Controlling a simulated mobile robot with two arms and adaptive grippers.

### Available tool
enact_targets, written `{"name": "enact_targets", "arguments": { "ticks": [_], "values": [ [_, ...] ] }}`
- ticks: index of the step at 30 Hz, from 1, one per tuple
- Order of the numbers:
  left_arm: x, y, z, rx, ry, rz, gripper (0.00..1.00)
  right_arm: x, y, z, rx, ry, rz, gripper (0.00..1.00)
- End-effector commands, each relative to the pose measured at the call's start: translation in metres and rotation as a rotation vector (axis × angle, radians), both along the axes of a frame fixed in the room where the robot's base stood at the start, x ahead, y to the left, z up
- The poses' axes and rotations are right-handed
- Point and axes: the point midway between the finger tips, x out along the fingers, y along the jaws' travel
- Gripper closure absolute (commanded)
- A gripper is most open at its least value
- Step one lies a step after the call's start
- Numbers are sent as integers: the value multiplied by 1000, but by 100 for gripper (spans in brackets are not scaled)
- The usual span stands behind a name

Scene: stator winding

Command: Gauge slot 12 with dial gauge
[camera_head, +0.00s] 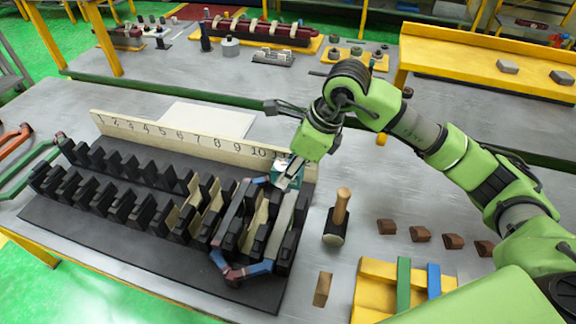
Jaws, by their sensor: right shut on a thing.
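My right gripper (288,180) is over the right end of the slotted stator block (130,195), near the number board. It is shut on a small teal and white thing, likely the dial gauge (283,172), largely hidden by the fingers. The number board (175,137) stands behind the slots, with figures rising from left to right. My right arm hides its far right end, so slot 12 is not clearly seen. A grey coil with blue and red ends (236,212) lies in the right-hand slots. My left gripper is not in view.
A mallet (337,218) stands just right of the block. Several brown wedges (420,234) lie in a row farther right. A yellow rack (377,285) with green and blue bars is at the front right. Another coil (30,172) lies at the left edge.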

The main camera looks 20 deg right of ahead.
Motion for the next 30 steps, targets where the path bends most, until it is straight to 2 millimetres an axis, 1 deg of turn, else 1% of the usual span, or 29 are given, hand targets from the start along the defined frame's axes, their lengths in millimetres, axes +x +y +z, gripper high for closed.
{"name": "enact_targets", "arguments": {
  "ticks": [1,6,9,15,21,30],
  "values": [
    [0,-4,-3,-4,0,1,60,0,0,-5,0,0,0,93],
    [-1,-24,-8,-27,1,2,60,0,0,-14,1,-1,0,93],
    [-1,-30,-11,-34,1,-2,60,0,0,-21,1,0,-1,93],
    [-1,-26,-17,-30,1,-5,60,0,0,-33,0,0,-1,93],
    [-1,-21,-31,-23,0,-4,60,0,0,-46,1,-1,0,93],
    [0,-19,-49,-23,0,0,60,0,0,-63,0,-1,0,93]
  ]
}}
